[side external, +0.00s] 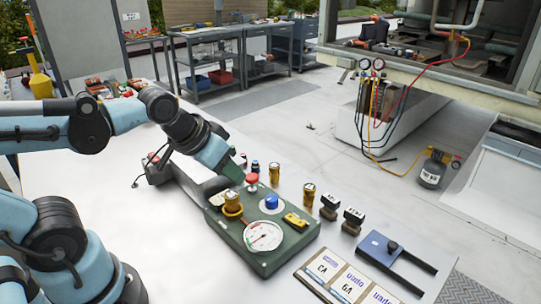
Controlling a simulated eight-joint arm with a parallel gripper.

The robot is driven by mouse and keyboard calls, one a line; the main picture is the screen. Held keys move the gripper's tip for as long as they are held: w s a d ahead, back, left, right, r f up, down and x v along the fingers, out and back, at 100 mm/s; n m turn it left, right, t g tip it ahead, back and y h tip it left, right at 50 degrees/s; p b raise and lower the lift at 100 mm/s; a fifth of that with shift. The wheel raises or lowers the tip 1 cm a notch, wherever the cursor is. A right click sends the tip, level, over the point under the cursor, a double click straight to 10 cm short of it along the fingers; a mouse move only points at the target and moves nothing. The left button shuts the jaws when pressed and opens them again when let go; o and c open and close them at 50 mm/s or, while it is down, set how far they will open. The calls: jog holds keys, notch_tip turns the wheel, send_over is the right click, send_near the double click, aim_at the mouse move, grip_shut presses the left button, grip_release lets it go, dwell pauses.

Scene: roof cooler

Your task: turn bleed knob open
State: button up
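A green box (263,262) lies on the white surface. It carries a round white gauge (263,236), a red knob (252,181), a blue round knob (271,202), a brass-yellow fitting (232,203) and a yellow lever-like piece (295,221). I cannot tell from any label which is the bleed knob. My gripper (238,172) comes down from the upper left to the box's back edge, close beside the red knob. Whether it touches the knob is unclear. Its fingers are small and partly hidden, and I cannot see their opening.
Brass cylinders (309,194) and dark labelled blocks (353,220) stand right of the box. A blue-black fork-shaped tool (385,250) and printed cards (345,285) lie at the front right. A gauge set with hoses (375,90) hangs behind. The white surface at front left is partly clear.

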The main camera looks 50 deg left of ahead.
jog(key=o, duration=0.4)
jog(key=w+r+n+g, duration=0.1)
jog(key=w+d+r+n+g, duration=0.1)
jog(key=w+n, duration=0.1)
jog(key=shift+w+r+n, duration=0.15)
jog(key=shift+w+n, duration=0.1)
jog(key=shift+n, duration=0.05)
jog(key=n+g, duration=0.4)
jog(key=n, duration=0.2)
send_over(272, 198)
jog(key=shift+g, duration=0.6)
jog(key=shift+n, duration=0.4)
notch_tip(272, 198, down, 12)
jog(key=shift+f, duration=0.1)
jog(key=c, duration=1.1)
